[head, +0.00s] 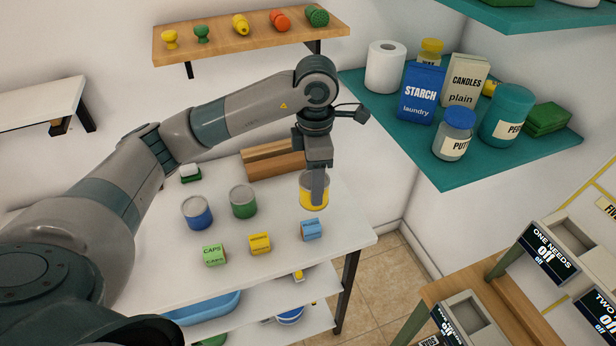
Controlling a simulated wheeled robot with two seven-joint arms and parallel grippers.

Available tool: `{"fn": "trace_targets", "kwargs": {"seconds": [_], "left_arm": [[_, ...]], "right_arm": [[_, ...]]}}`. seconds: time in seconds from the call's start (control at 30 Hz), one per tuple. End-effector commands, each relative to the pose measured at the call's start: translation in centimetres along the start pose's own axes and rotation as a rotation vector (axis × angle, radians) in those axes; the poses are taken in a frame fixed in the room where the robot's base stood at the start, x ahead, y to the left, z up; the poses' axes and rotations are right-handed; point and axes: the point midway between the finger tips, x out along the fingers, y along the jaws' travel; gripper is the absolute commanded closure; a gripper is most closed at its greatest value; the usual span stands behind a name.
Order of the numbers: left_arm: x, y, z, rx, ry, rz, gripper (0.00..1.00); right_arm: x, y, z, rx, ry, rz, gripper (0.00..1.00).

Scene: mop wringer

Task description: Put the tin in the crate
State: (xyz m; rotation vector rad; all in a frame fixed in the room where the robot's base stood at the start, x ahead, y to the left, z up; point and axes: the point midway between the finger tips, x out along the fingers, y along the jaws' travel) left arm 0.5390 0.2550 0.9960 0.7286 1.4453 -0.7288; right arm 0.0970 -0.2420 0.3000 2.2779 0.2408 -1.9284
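A yellow tin (305,192) is at the right part of the white table. My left gripper (318,190) points down at it, with one finger in front of the tin's side; the other finger is hidden, so I cannot tell whether it grips the tin. A blue tin (197,213) and a green tin (243,202) stand to the left on the table. A brown wooden box (276,166), which looks like the crate, sits at the back of the table, left of my gripper and partly behind it. My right gripper is not in view.
Small green (214,255), yellow (260,243) and blue (311,230) blocks lie along the table (262,282) front. A teal shelf (450,178) with packages hangs at the right. A wooden shelf (215,50) with coloured knobs hangs above the arm.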

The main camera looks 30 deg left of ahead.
Motion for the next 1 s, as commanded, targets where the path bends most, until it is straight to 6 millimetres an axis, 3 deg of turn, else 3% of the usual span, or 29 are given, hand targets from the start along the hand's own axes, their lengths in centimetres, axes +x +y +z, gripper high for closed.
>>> {"fn": "trace_targets", "kwargs": {"seconds": [0.17, 0.37, 1.0], "left_arm": [[-0.1, -0.3, 0.1, 0.070, -0.002, 0.003, 0.76], [-0.2, -1.3, 0.2, 0.311, -0.003, 0.009, 0.76], [-0.1, -7.1, 0.0, 1.646, 0.002, 0.015, 0.76]], "right_arm": [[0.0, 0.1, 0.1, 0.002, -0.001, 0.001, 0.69], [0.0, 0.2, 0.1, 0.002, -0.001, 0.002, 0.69], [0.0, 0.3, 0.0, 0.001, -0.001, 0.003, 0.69]]}}
